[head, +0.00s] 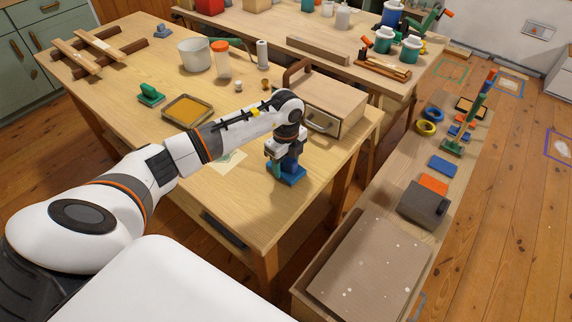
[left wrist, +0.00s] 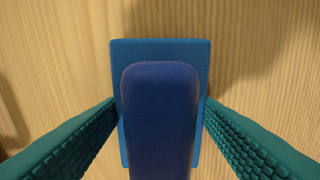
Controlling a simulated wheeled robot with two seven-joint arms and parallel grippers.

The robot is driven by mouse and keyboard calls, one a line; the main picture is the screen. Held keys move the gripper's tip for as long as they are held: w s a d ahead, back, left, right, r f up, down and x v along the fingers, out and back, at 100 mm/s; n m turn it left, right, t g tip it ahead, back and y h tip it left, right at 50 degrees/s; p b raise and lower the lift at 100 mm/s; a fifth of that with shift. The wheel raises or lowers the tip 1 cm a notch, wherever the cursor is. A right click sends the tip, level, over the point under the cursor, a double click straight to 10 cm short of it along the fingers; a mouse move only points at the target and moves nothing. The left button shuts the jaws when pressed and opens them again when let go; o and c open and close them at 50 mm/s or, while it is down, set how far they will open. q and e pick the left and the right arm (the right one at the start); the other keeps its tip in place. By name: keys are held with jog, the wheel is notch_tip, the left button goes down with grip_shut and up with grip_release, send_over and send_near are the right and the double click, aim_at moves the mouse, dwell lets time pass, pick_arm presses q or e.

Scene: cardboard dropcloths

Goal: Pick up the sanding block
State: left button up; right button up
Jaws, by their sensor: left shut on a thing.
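The blue sanding block (head: 289,177) is at the right part of the wooden table, below my left gripper (head: 284,166). In the left wrist view its flat lighter-blue base (left wrist: 160,50) lies under a raised dark-blue handle (left wrist: 160,110). The green ribbed fingers of my left gripper (left wrist: 160,125) are on both sides of the handle, shut on it. The block appears to be at or just above the table top; I cannot tell which. My right gripper is not in view.
A wooden box with a handle (head: 322,104) stands just behind my left gripper. A tray of yellow-orange material (head: 187,110), a green block (head: 150,94) and a white pot (head: 195,54) are further left. The table's front (head: 240,205) is mostly clear.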

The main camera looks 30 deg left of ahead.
pick_arm(q)
jog(key=shift+r, duration=0.1)
notch_tip(320, 180, up, 10)
jog(key=shift+f+b, duration=0.1)
jog(key=shift+b, duration=0.5)
